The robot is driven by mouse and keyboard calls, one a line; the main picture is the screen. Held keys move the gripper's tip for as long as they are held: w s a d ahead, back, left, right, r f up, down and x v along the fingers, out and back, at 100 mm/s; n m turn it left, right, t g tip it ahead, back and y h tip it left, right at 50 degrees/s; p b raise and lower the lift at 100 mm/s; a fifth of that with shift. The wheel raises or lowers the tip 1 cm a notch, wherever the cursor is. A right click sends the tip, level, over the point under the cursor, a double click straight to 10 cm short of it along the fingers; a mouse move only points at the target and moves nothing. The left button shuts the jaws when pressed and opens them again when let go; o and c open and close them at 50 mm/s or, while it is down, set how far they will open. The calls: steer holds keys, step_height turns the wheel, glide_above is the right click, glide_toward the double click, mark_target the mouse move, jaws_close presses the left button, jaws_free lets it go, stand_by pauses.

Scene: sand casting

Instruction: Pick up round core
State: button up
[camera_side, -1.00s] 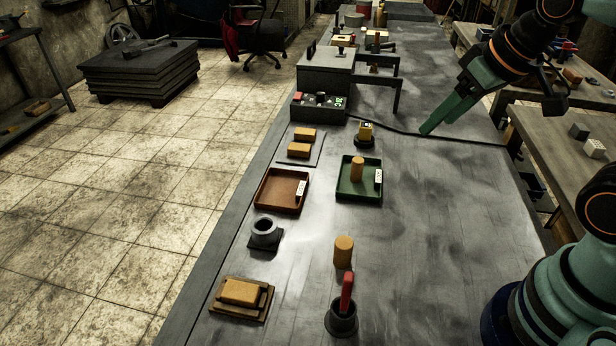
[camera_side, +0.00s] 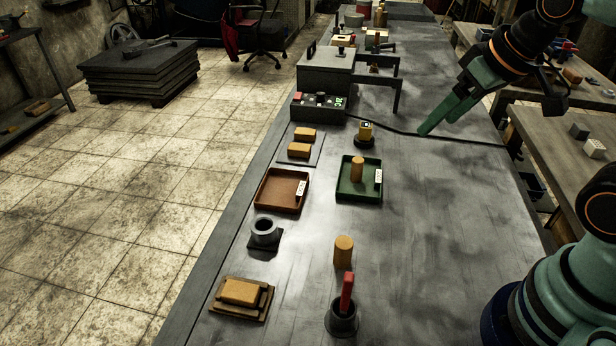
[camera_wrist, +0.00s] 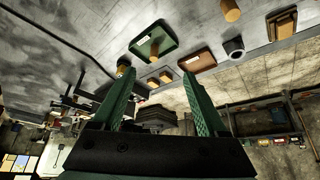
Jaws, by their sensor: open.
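One round core, an orange-tan cylinder (camera_side: 344,250), stands upright on the grey bench in front of the green tray. A second similar cylinder (camera_side: 357,170) stands in the green tray (camera_side: 347,195). In the wrist view the loose cylinder (camera_wrist: 230,10) is at the top edge, and the one in the tray (camera_wrist: 155,48) shows upper middle. My gripper (camera_side: 436,126) is open and empty, above the bench's right side and well away from both cylinders. Its two green fingers (camera_wrist: 158,80) are spread wide in the wrist view.
A red-handled tool stands in a dark cup (camera_side: 342,320) close to the loose cylinder. A brown tray (camera_side: 268,203), a dark ring (camera_side: 264,232) and a block on a board (camera_side: 240,292) line the left side. A yellow-topped button (camera_side: 365,134) stands behind the green tray. The bench's right side is clear.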

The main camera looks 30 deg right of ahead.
steer(key=n+g, duration=0.5)
steer(key=n, duration=1.8)
glide_above(344, 243)
step_height(344, 243, down, 11)
steer(key=shift+s+a+f+n+g, duration=0.2)
steer(key=shift+f+n+g, duration=0.1)
steer(key=shift+f+n, duration=0.2)
step_height(344, 243, down, 6)
steer(key=shift+r, duration=0.1)
steer(key=shift+w+d+f, duration=0.1)
steer(key=shift+f, duration=1.4)
steer(key=shift+w+d+f, duration=0.1)
steer(key=shift+f, duration=1.4)
steer(key=shift+c, duration=0.4)
